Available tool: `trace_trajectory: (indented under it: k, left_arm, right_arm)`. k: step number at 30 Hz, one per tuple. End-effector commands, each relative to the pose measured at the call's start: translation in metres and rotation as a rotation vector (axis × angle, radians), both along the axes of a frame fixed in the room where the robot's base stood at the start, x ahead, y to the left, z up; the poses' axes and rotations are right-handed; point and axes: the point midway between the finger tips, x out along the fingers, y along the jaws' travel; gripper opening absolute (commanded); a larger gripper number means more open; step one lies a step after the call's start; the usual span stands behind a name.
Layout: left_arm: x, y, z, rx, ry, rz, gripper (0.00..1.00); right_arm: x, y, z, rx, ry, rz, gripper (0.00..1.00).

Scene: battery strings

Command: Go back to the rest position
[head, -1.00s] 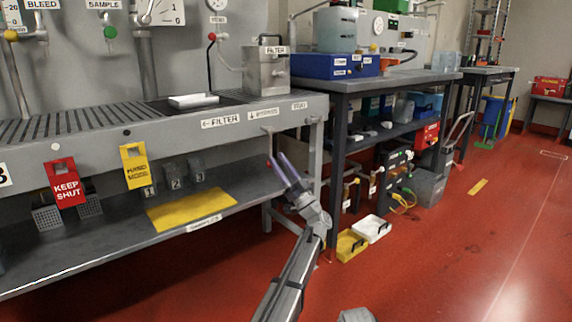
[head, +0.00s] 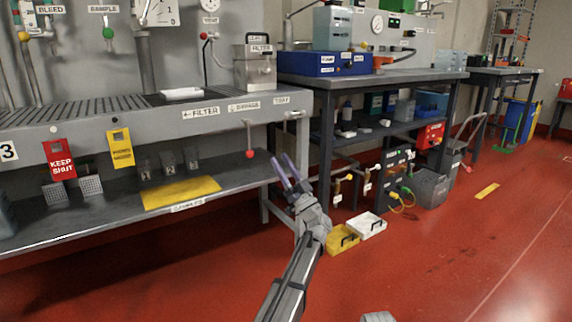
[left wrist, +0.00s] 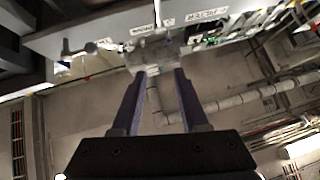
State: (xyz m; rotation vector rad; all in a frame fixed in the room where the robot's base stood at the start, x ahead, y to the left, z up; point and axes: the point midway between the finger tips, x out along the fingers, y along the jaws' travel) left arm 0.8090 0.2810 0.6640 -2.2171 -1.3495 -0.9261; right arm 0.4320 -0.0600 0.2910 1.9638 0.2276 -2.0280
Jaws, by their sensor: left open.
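My left gripper (head: 289,170) is raised in front of the gap between the grey bench and the dark table in the head view. Its two purple-grey fingers point up and stand apart, with nothing between them. In the left wrist view the same open fingers (left wrist: 158,85) reach toward the bench edge, wall and pipes, and hold nothing. The left arm comes up from the bottom of the head view. A small grey piece at the bottom edge may be part of my right arm, but no right gripper shows.
The grey bench (head: 60,140) with its lower shelf fills the left side. A red-knobbed lever (head: 250,154) hangs near the left gripper. The dark table (head: 400,78) stands right. A yellow bin (head: 342,239) and a white bin (head: 366,226) lie on the floor. Red floor (head: 450,250) is open at right.

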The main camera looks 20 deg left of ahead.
Motion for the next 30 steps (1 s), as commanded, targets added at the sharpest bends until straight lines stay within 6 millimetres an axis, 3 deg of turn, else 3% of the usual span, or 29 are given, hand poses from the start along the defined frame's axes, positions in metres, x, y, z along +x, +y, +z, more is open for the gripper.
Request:
trace_trajectory:
  k: [13,17,20,23,27,30]
  left_arm:
    - [0.000,0.000,0.000,0.000,0.001,-0.001,0.43]
    - [0.005,-0.012,0.008,0.012,0.032,-0.072,0.43]
    - [0.018,-0.041,0.018,0.033,0.110,-0.230,0.43]
    - [0.033,-0.087,0.021,0.050,0.238,-0.448,0.43]
    - [0.040,-0.156,0.004,0.039,0.463,-0.734,0.43]
    - [0.032,-0.202,-0.019,0.008,0.649,-0.905,0.43]
  right_arm:
    - [0.000,0.000,0.000,0.000,0.000,0.000,0.50]
    - [0.000,0.000,0.009,0.000,0.000,0.000,0.50]
    - [0.000,0.000,0.024,0.000,0.000,0.001,0.50]
    - [0.000,0.000,0.043,0.000,0.001,0.002,0.50]
    - [0.000,0.000,0.067,-0.002,0.002,0.004,0.50]
    - [0.000,0.000,0.084,-0.002,0.002,0.005,0.50]
